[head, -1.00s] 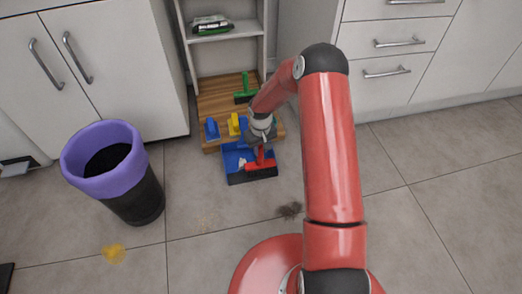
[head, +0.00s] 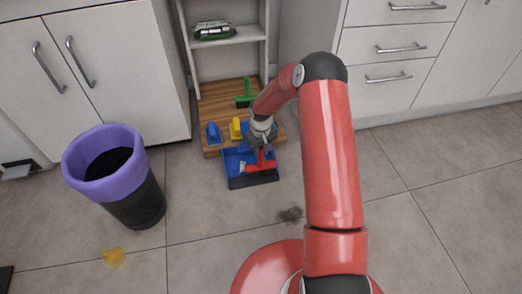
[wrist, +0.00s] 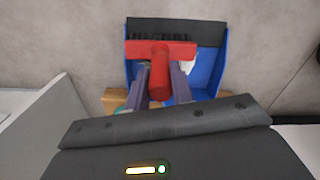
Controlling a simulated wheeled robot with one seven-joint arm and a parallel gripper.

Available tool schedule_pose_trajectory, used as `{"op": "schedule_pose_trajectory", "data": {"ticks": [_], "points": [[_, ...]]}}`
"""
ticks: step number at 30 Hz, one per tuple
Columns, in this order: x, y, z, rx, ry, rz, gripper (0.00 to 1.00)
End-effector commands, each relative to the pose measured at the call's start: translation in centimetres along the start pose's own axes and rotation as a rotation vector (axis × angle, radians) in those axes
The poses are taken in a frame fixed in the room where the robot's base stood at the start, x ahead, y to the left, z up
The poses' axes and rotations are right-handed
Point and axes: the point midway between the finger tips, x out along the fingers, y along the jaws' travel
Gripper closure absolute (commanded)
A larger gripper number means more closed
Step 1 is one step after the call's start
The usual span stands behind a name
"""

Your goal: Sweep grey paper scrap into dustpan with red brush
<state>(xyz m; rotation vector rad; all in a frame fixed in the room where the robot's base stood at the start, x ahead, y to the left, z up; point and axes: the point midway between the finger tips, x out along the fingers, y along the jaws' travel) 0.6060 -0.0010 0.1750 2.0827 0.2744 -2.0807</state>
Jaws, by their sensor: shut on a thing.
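My gripper (head: 262,146) is shut on the handle of the red brush (head: 261,166). In the wrist view, the fingers (wrist: 163,82) flank the handle and the brush head (wrist: 161,49) has dark bristles pointing to the dustpan's front. The blue dustpan (head: 233,166) with a dark front lip (wrist: 208,30) lies on the floor under the brush. A small pale grey-white piece, perhaps the paper scrap (head: 242,164), shows inside the dustpan beside the brush, partly hidden. I cannot tell whether the bristles touch the pan.
A dark grey-brown smudge (head: 290,214) and a yellow one (head: 113,257) lie on the floor. A black bin with a purple rim (head: 75,176) stands left. Behind the pan, a wooden shelf base (head: 217,98) holds blue, yellow and green tools. The floor in front is mostly clear.

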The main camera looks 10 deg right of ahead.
Motion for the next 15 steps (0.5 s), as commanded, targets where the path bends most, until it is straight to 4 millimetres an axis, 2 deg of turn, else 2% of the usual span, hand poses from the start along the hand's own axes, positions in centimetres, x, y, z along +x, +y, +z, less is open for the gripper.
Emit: {"op": "schedule_pose_trajectory", "data": {"ticks": [15], "points": [[-2.1,-0.3,1.1,0.001,0.001,0.0,0.99]]}}
